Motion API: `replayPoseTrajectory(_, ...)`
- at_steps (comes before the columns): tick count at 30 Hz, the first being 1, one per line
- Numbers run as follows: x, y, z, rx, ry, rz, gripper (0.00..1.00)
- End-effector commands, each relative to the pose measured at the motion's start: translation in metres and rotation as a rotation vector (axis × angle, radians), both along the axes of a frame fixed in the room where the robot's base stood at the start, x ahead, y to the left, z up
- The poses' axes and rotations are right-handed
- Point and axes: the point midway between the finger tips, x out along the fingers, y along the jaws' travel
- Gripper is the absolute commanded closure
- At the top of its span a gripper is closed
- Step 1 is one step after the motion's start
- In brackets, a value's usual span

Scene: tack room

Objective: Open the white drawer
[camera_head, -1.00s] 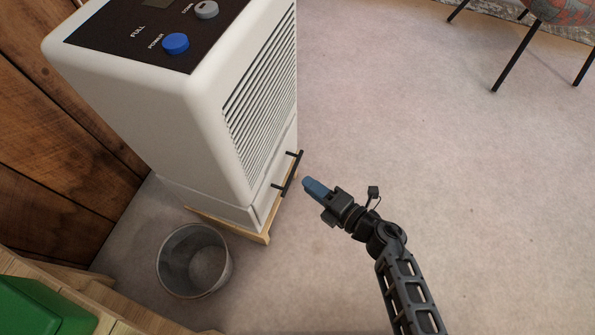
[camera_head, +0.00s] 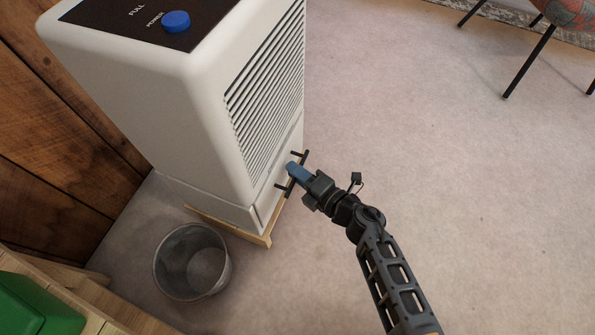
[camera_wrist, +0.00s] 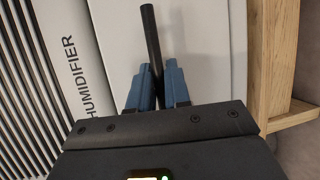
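The white drawer (camera_head: 267,198) is the low front panel of the white dehumidifier (camera_head: 190,110). It looks closed, flush with the body. Its black bar handle (camera_head: 302,157) stands out from the front. My gripper (camera_head: 293,171) is at the middle of the handle, with its blue fingers across the bar. In the wrist view, the handle (camera_wrist: 150,35) runs between the two fingers (camera_wrist: 157,85), one on each side, with little or no gap, so they look shut on it. The drawer front (camera_wrist: 117,60) lies behind the handle, and part of the bar is hidden by my gripper.
A wire-mesh bin (camera_head: 192,262) stands on the floor beside the dehumidifier. A wooden base (camera_head: 228,229) lies under the dehumidifier. A green box (camera_head: 40,308) is at the lower left. The carpet (camera_head: 450,150) in front of the drawer is clear; a chair (camera_head: 530,45) stands far right.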

Motion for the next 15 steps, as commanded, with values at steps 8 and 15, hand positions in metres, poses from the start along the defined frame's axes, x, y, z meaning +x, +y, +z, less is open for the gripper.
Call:
replayPoseTrajectory(8,-0.0002,-0.0003,-0.0003,0.0,0.0,0.0,1.0)
replayPoseTrajectory(15,-0.0003,-0.0004,-0.0005,-0.001,0.001,0.0,1.0)
